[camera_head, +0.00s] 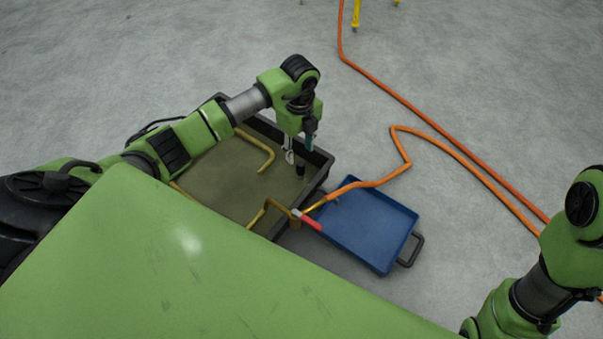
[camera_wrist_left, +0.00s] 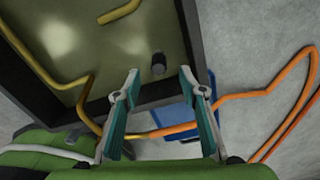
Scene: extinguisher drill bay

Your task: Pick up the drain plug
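The drain plug looks to be the small black cylinder (camera_head: 300,170) standing inside the dark-walled tray (camera_head: 263,237), near its right wall. In the left wrist view the plug (camera_wrist_left: 158,64) shows just beyond my fingertips, roughly midway between them. My left gripper (camera_head: 298,149) hangs over the tray close to the plug. It also shows in the left wrist view (camera_wrist_left: 158,85), its two fingers spread apart with nothing between them. I cannot tell the exact height gap to the plug. My right arm shows at the lower right, but its gripper is out of view.
Bent yellow pipes (camera_head: 262,142) run in and over the tray. A blue tray (camera_head: 368,228) with a dark handle lies to the right. A red-handled nozzle (camera_head: 310,221) and orange hose (camera_head: 405,151) cross its corner. Open grey floor lies beyond.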

